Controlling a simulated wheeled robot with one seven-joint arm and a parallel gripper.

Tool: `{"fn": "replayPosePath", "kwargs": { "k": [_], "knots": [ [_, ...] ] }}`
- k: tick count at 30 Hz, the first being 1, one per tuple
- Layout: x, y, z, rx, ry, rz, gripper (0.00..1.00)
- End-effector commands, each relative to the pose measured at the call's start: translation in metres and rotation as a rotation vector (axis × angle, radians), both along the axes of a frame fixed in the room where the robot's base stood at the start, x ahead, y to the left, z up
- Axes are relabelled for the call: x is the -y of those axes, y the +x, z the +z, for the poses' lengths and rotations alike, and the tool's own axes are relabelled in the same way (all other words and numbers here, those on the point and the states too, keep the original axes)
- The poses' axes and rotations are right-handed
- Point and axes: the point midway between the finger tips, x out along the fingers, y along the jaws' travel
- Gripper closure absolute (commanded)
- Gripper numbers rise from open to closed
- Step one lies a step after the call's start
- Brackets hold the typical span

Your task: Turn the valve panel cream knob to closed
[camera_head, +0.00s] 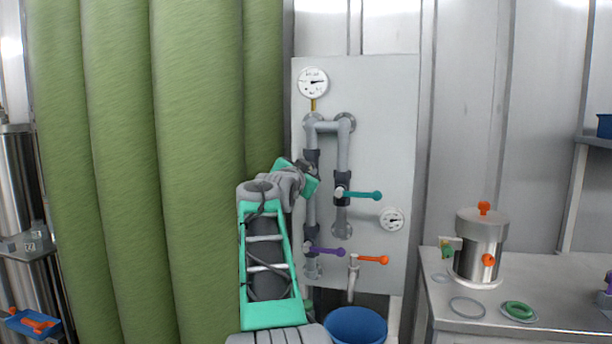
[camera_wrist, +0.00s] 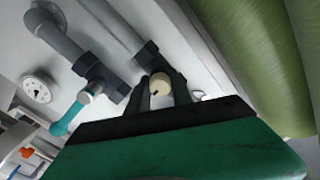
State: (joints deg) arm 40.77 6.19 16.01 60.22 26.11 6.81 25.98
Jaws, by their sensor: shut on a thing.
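The valve panel (camera_head: 385,110) is a pale grey board with grey pipes, upright in the middle of the head view. The cream knob (camera_wrist: 160,83) shows in the wrist view as a round pale end between the two dark fingers of my gripper (camera_wrist: 163,92). My gripper is shut on it. In the head view my gripper (camera_head: 312,172) is at the upper part of the left pipe and hides the knob there. The knob's exact turn angle is hard to tell.
A teal lever (camera_head: 362,195) sits close right of my gripper; it also shows in the wrist view (camera_wrist: 66,119). A purple lever (camera_head: 328,252) and an orange tap (camera_head: 372,259) are lower, above a blue bucket (camera_head: 356,326). Green rolls (camera_head: 195,150) stand close on the left.

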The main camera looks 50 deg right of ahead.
Motion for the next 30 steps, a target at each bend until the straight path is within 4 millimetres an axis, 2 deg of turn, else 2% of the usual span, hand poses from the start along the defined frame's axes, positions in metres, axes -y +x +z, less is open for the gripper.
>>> {"fn": "replayPosePath", "kwargs": {
  "k": [9, 22, 23, 30],
  "knots": [
    [0.0004, -0.0002, -0.0011, 0.077, 0.035, -0.001, 1.0],
    [0.0005, -0.0003, -0.0006, 0.085, 0.038, -0.001, 1.0],
    [0.0005, -0.0003, -0.0006, 0.085, 0.038, -0.001, 0.71],
    [0.0003, -0.0001, -0.0002, 0.085, 0.037, -0.001, 0.51]
  ]
}}
